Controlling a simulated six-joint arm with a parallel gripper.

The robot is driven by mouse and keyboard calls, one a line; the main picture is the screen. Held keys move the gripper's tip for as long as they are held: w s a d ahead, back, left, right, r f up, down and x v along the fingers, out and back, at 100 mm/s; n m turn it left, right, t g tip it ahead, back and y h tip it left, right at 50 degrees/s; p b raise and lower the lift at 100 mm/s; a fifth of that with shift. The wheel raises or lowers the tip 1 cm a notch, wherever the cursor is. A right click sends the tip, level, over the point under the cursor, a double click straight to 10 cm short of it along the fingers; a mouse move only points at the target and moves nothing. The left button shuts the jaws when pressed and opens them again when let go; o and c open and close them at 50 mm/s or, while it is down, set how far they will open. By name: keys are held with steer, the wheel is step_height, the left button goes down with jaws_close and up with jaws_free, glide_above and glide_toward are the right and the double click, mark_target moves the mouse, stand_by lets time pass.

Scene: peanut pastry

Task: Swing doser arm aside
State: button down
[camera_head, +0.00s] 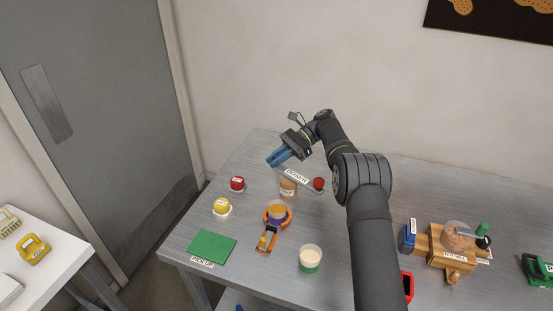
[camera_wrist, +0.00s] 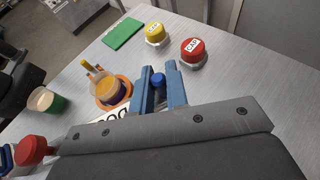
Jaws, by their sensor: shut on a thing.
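The doser arm (camera_head: 297,177) is a white bar labelled "DOSER" at the back of the table, and it also shows partly in the wrist view (camera_wrist: 110,117), beneath my gripper. A red ball (camera_head: 318,184) is at its right end. My gripper (camera_head: 277,158) is at the bar's left end in the head view. In the wrist view its blue fingers (camera_wrist: 158,84) are shut on a blue knob (camera_wrist: 158,80). How the knob joins the bar is hidden. A brownish jar (camera_head: 288,187) stands just below the bar in the head view.
A cup with purple contents (camera_head: 277,212) sits in an orange ring holder. Red (camera_head: 237,184) and yellow (camera_head: 221,206) capped items stand left, near a green mat (camera_head: 212,246). A green-based cup (camera_head: 310,258) stands in front. A wooden nut mill (camera_head: 450,245) is right.

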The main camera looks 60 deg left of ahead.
steer(key=shift+r, duration=0.1)
steer(key=c, duration=1.4)
jaws_free()
steer(key=shift+w+y, duration=0.1)
steer(key=shift+y, duration=0.2)
